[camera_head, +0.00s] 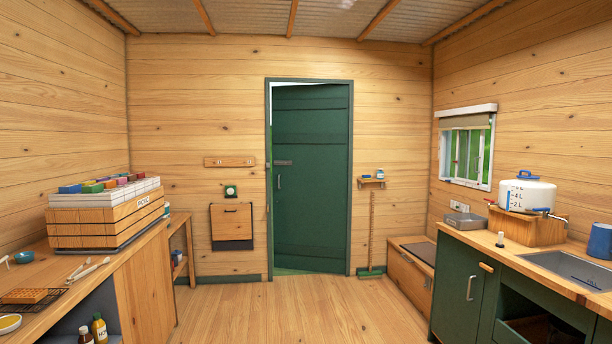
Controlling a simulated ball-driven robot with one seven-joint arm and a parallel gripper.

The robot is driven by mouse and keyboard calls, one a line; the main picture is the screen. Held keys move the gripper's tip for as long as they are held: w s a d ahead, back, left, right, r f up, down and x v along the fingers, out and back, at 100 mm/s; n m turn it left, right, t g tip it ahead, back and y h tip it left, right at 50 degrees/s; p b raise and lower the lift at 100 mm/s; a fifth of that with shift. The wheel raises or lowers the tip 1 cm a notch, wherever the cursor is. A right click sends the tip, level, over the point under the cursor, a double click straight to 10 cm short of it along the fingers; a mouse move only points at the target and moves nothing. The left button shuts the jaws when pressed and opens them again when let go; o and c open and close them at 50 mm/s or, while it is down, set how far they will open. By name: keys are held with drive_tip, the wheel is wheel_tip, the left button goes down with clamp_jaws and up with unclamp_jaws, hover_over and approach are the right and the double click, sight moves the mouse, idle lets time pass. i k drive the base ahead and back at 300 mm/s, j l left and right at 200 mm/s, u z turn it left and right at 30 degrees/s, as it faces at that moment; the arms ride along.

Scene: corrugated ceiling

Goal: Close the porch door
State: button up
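The dark green porch door (312,180) is in the far wall, inside a dark green frame (350,180). It stands slightly ajar: a bright gap shows along its top, and a strip of green ground shows at its foot. The right side of the door meets the frame. My gripper is not in this view.
Wooden floor (265,310) is clear up to the door. A workbench (140,262) with a crate (105,215) lines the left. A green sink counter (465,285) and a low wooden chest (402,275) line the right. A broom (371,235) leans right of the door.

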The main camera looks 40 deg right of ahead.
sight(310, 124)
drive_tip(key=i+l+z, duration=0.6)
drive_tip(key=i, duration=0.45)
drive_tip(key=i+l+z, duration=0.3)
drive_tip(key=i, duration=0.3)
drive_tip(key=i+z, duration=0.25)
drive_tip(key=i, duration=0.3)
drive_tip(key=i+l, duration=0.1)
drive_tip(key=i, duration=3.75)
drive_tip(key=j+u, duration=0.05)
drive_tip(key=j, duration=0.05)
